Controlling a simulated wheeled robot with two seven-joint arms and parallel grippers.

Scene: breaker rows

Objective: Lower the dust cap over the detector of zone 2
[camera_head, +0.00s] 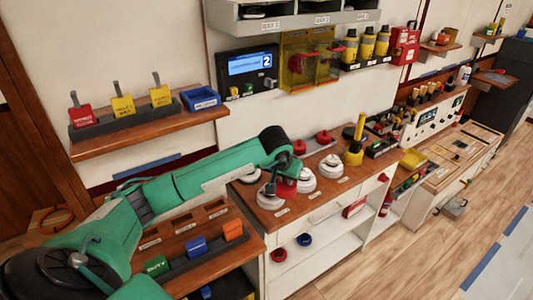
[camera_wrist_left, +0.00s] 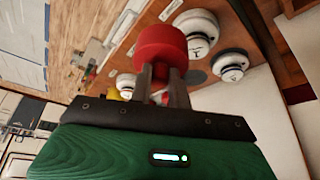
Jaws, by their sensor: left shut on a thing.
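My left gripper (camera_head: 280,178) is shut on a red dust cap (camera_head: 286,190), which also shows large between the fingers in the wrist view (camera_wrist_left: 162,45). The cap is held above the wooden counter, among the white round detectors. One detector (camera_head: 269,198) is at the left of the cap, partly hidden by the gripper. Another detector (camera_head: 306,181) is right of the cap, and a third (camera_head: 331,166) is further right. In the wrist view detectors show beside the cap (camera_wrist_left: 196,30) and further right (camera_wrist_left: 231,65). I cannot read the zone labels. My right gripper is not in view.
Two red caps (camera_head: 299,147) (camera_head: 323,137) rest at the back of the counter. A yellow-handled item (camera_head: 354,152) stands right of the detectors. A wall panel (camera_head: 249,67) displays a 2. Red and blue rings (camera_head: 279,255) (camera_head: 304,239) lie on the shelf below.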

